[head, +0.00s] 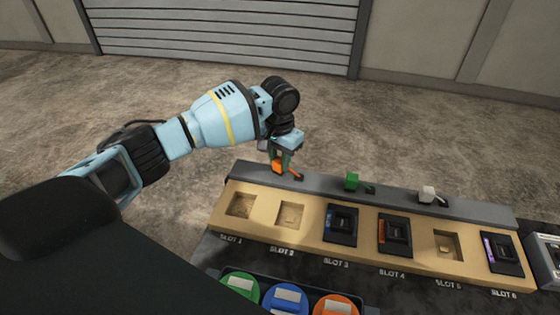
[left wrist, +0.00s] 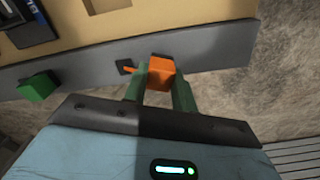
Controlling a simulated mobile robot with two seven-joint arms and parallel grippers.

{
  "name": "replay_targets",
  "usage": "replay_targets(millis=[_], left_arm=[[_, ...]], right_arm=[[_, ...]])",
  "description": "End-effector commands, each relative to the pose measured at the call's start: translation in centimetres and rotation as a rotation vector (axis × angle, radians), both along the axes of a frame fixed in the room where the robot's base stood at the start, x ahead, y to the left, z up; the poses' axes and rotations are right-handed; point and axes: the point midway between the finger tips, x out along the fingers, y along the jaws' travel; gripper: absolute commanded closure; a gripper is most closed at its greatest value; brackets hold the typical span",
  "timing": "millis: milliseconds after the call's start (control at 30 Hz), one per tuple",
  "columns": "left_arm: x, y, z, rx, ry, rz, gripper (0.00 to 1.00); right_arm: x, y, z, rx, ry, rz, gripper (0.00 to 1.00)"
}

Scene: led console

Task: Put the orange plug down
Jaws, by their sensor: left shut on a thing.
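The orange plug (head: 278,166) is at the left end of the grey ledge behind the slot board, in the head view. My left gripper (head: 281,160) is shut on it from above. I cannot tell whether the plug touches the ledge. My right gripper is not in view.
A green plug (head: 352,180) and a white plug (head: 428,193) stand farther right on the grey ledge (head: 390,192). The tan slot board (head: 262,222) has dark modules in slots 3, 4 and 6. Green, blue and orange round buttons (head: 287,300) are at the front.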

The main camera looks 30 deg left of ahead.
Motion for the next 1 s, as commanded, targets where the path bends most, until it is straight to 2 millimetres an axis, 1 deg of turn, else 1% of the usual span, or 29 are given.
replay_targets(millis=[33,100,333,467,500,633,667,900,1000], left_arm=[[-0.01,0.05,-0.63,0.001,0.001,0.001,0.96],[0.02,0.04,-1.01,0.000,-0.001,0.001,0.96],[0.02,0.03,-0.96,0.000,-0.002,0.001,0.96],[-0.01,0.02,-1.28,0.000,-0.001,0.002,0.96],[0.01,0.04,-1.31,0.000,-0.001,0.002,0.71],[0.00,0.03,-1.29,0.000,-0.001,0.001,0.54],[0.00,0.03,-1.29,0.000,-0.001,0.001,0.52],[0.02,0.04,-1.26,0.000,-0.002,0.001,0.52],[0.05,0.04,-0.90,0.001,-0.003,0.000,0.52]], right_arm=[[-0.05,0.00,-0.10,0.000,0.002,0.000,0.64],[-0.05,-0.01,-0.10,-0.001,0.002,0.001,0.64],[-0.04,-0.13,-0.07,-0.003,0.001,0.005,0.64],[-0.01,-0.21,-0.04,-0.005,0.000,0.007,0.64],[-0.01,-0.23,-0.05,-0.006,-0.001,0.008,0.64],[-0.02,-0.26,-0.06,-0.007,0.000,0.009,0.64],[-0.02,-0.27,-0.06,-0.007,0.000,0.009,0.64],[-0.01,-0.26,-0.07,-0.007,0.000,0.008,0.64],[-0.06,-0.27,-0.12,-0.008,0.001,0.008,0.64]])
